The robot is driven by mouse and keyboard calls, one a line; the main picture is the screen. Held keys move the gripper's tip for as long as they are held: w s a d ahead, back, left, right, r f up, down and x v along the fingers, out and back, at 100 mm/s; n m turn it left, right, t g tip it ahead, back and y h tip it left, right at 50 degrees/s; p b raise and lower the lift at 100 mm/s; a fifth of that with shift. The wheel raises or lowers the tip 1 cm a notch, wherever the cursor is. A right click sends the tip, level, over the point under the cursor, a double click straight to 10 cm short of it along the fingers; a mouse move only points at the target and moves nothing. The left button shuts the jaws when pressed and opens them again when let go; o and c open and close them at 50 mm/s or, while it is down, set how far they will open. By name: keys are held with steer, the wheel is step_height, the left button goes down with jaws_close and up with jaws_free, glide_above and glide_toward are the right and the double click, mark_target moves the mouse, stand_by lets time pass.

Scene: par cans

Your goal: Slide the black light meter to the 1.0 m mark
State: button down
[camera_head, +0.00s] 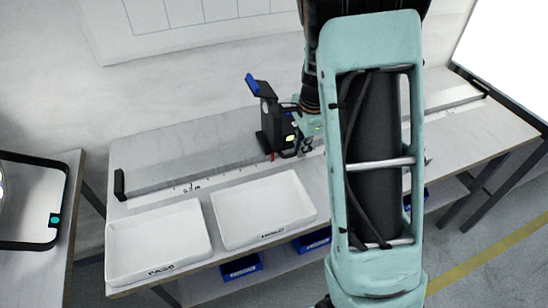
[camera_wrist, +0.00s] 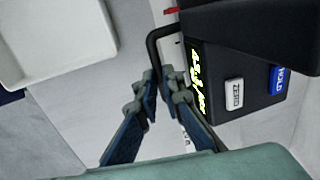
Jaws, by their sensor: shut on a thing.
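The black light meter (camera_head: 268,128) stands upright on a long pale rail (camera_head: 190,175) on the bench, with a blue-tipped part at its top. A small red pointer (camera_head: 272,156) shows at its foot, right of a printed mark (camera_head: 191,188) that seems to read 0.5 m. In the wrist view the meter (camera_wrist: 222,60) shows a lit yellow display, a white ZERO button and a blue HOLD button. My gripper (camera_wrist: 160,80) is shut on the meter's thin black bent handle (camera_wrist: 152,45). In the head view my gripper (camera_head: 304,142) is at the meter's right side. My arm hides part of the rail.
Two white trays (camera_head: 158,243) (camera_head: 264,210) stand on the bench in front of the rail. Black end stops (camera_head: 119,184) (camera_head: 480,88) close the rail. Blue bins (camera_head: 241,267) sit on the lower shelf. A second table (camera_head: 35,265) is at the left.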

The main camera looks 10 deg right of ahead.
steer(key=w+d, duration=0.1)
steer(key=d, duration=0.6)
steer(key=w+d, duration=0.1)
steer(key=d, duration=0.7)
steer(key=w+d, duration=0.2)
steer(key=d, duration=0.5)
steer(key=shift+w+d, duration=0.1)
steer(key=shift+d, duration=0.1)
steer(key=c, duration=2)
jaws_free()
steer(key=shift+a+f, duration=0.1)
steer(key=shift+f, duration=0.05)
steer(key=shift+c, duration=0.2)
steer(key=shift+w, duration=0.1)
step_height(320, 180, up, 12)
steer(key=s, duration=0.2)
steer(key=shift+d, duration=0.25)
